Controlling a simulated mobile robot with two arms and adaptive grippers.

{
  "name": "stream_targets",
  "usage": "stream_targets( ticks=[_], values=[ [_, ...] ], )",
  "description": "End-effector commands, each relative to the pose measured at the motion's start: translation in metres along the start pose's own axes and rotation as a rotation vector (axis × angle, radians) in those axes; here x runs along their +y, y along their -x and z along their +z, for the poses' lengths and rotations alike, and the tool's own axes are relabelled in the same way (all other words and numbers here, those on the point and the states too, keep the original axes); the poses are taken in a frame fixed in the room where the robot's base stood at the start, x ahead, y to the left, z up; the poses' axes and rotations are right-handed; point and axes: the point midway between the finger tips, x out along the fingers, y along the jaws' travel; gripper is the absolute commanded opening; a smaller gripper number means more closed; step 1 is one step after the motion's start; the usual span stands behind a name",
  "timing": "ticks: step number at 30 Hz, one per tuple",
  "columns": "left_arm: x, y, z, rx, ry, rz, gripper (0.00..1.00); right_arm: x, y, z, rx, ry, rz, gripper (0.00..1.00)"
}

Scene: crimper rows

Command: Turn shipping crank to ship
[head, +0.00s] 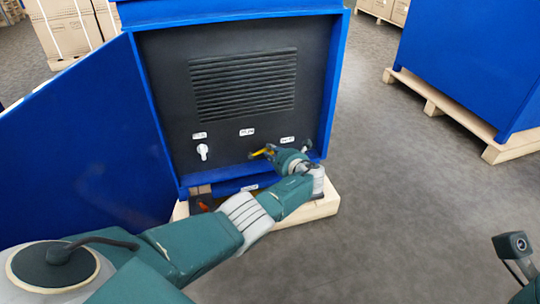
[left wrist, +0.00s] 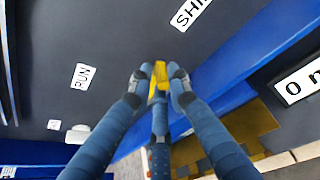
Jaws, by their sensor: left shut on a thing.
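The yellow crank (head: 262,152) is on the lower part of the dark panel in the blue cabinet. In the left wrist view the yellow crank (left wrist: 159,72) shows between my fingertips. My left gripper (head: 274,153) is shut on it, and the gripper hides part of it in the head view. The "SHIP" label (left wrist: 191,12) is at the upper right of the left wrist view, and the "RUN" label (left wrist: 83,76) is to the left. A dark part of my right arm shows at the bottom right of the head view; its jaws cannot be made out.
A white handle (head: 203,151) is at the panel's lower left, below a small label (head: 199,135). A slatted vent (head: 243,85) is above. The blue door (head: 80,150) stands open to the left. Another blue cabinet (head: 465,60) stands on a pallet at right; floor between is clear.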

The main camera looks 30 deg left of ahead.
Motion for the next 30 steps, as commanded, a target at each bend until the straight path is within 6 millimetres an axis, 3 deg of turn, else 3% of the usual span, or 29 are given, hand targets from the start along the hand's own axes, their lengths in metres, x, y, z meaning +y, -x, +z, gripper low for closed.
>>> stream_targets(
  ticks=[19,20,21,30],
  values=[
    [-0.0062,0.0002,0.0029,-0.008,-0.039,0.007,0.0,-0.0015,-0.0047,-0.0025,0.026,0.003,-0.011,0.0],
    [-0.0062,0.0003,0.0029,-0.008,-0.039,0.007,0.23,-0.0016,-0.0047,-0.0026,0.027,0.003,-0.011,0.0],
    [-0.0061,0.0003,0.0027,-0.008,-0.039,0.008,0.3,-0.0016,-0.0047,-0.0027,0.027,0.003,-0.011,0.0],
    [-0.0045,-0.0002,-0.0003,-0.003,-0.041,0.012,0.32,-0.001,-0.0041,-0.0015,0.023,0.003,-0.009,0.0]
  ],
)
